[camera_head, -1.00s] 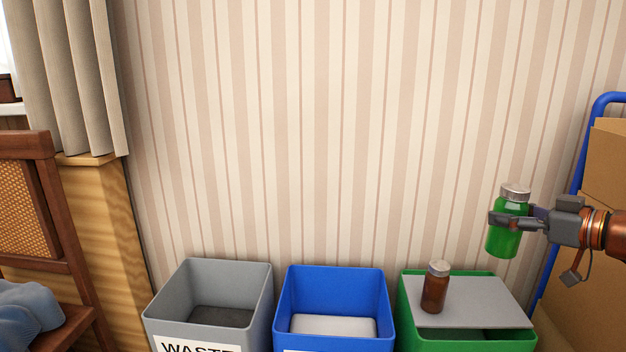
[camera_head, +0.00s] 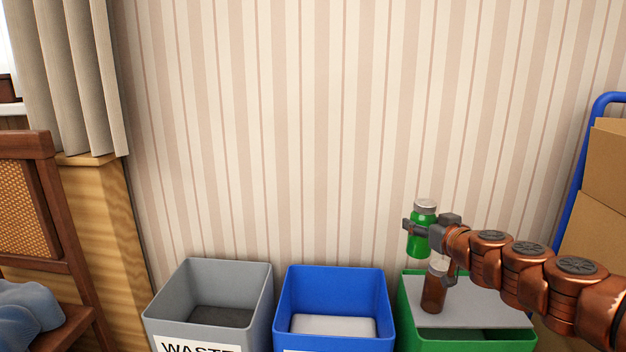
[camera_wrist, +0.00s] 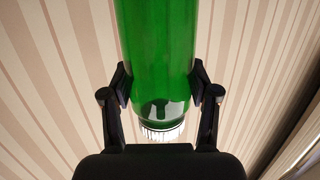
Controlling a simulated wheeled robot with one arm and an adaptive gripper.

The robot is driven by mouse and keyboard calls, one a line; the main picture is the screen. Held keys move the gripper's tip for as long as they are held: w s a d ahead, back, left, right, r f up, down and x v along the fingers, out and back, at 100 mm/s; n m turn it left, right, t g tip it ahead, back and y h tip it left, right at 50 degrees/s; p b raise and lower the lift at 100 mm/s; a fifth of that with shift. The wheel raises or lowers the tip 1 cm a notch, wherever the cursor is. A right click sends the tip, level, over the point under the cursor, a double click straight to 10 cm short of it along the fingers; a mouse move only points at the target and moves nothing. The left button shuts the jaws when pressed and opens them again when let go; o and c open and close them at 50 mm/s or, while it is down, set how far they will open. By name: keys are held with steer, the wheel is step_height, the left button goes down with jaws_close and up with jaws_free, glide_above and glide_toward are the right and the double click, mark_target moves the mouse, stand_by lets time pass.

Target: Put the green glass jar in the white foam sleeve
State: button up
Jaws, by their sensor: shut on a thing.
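The green glass jar (camera_head: 420,238) with a silver-grey lid is upright in my gripper (camera_head: 419,228), held in the air near the striped wall, above the left part of the green bin. In the wrist view the jar (camera_wrist: 157,60) fills the space between the two fingers of my gripper (camera_wrist: 164,88), which are shut on its sides. Its ribbed lid shows at the bottom of that view. I see no white foam sleeve that I can make out in either view.
A brown jar (camera_head: 433,290) stands on a grey board (camera_head: 475,305) across the green bin (camera_head: 404,310), just below my gripper. A blue bin (camera_head: 284,310) with a white thing (camera_head: 333,325) inside and a grey waste bin (camera_head: 165,305) stand left. Cardboard boxes (camera_head: 590,230) are at right.

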steer(key=w+a+f+m+h, duration=0.2)
steer(key=w+a+f+h, duration=0.1)
steer(key=w+a+f, duration=0.2)
steer(key=w+a, duration=0.2)
steer(key=w, duration=0.2)
steer(key=shift+f+m+h, duration=0.25)
steer(key=shift+m+h, duration=0.15)
steer(key=shift+r, duration=0.1)
steer(key=shift+s+f, duration=0.1)
steer(key=shift+f, duration=0.1)
